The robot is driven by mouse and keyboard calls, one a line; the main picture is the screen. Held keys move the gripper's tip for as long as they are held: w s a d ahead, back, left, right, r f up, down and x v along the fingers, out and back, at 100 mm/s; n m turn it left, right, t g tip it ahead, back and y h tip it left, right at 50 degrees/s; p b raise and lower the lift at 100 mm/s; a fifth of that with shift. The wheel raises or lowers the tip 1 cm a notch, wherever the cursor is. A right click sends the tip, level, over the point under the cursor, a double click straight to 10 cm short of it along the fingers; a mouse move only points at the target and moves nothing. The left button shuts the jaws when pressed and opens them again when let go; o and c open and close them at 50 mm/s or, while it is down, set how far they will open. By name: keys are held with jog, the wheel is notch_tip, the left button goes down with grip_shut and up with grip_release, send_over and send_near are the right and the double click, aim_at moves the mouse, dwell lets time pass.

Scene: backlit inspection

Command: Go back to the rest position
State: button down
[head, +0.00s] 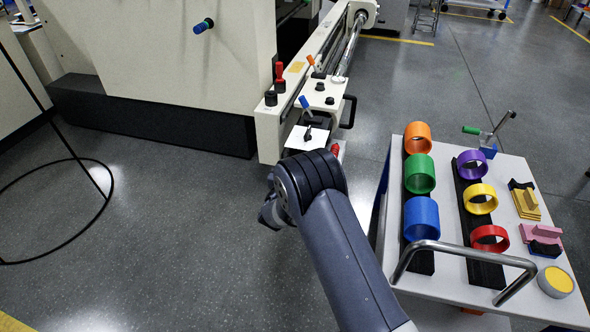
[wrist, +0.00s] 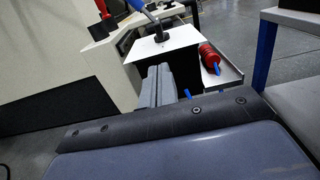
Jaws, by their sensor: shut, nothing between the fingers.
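My gripper (wrist: 158,78) shows in the wrist view with its two grey fingers together and nothing between them. It points toward a small white plate (wrist: 150,49) on the machine; whether the fingertips touch anything below the plate I cannot tell. In the head view my dark grey arm reaches up from the bottom edge and bends in front of the machine's end. The gripper's fingers are hidden there behind my arm.
The cream machine (head: 190,70) fills the upper left, with a blue-handled lever (head: 306,106) near my arm. A white cart (head: 450,238) with coloured rings and a metal handle (head: 465,250) stands close on the right. A thin black hoop stand (head: 75,158) is left; open floor lies between.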

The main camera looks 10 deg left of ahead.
jog(key=s+a+p, duration=0.1)
jog(key=s+p, duration=0.1)
jog(key=s, duration=0.6)
jog(key=shift+s+a, duration=0.15)
jog(key=shift+a, duration=0.05)
